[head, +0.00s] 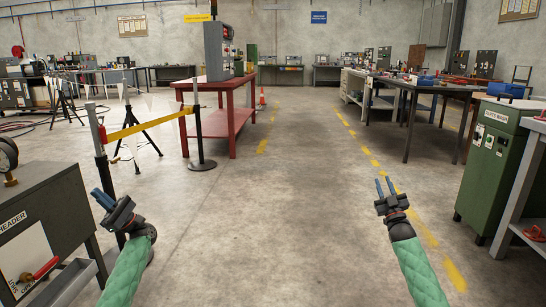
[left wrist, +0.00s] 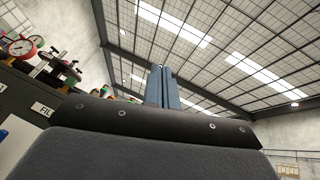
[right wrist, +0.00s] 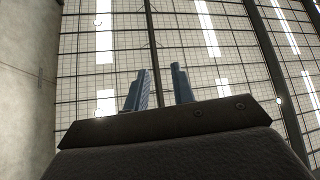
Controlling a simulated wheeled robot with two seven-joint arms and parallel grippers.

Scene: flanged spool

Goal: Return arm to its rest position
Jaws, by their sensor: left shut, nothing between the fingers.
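My left gripper (head: 103,200) is at the lower left of the head view, close to the dark cabinet. Its blue fingers are together with nothing between them, as the left wrist view (left wrist: 162,86) also shows. My right gripper (head: 382,187) is at the lower right of the head view, over open floor. Its two blue fingers stand apart and hold nothing, as the right wrist view (right wrist: 158,88) also shows. Both grippers point up and away from me. No flanged spool can be made out in these views.
A dark cabinet (head: 60,200) stands at the left edge beside my left gripper. A post with a yellow belt (head: 150,126) and a red table (head: 228,118) stand beyond. A green parts washer (head: 488,165) is on the right. The middle floor is clear.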

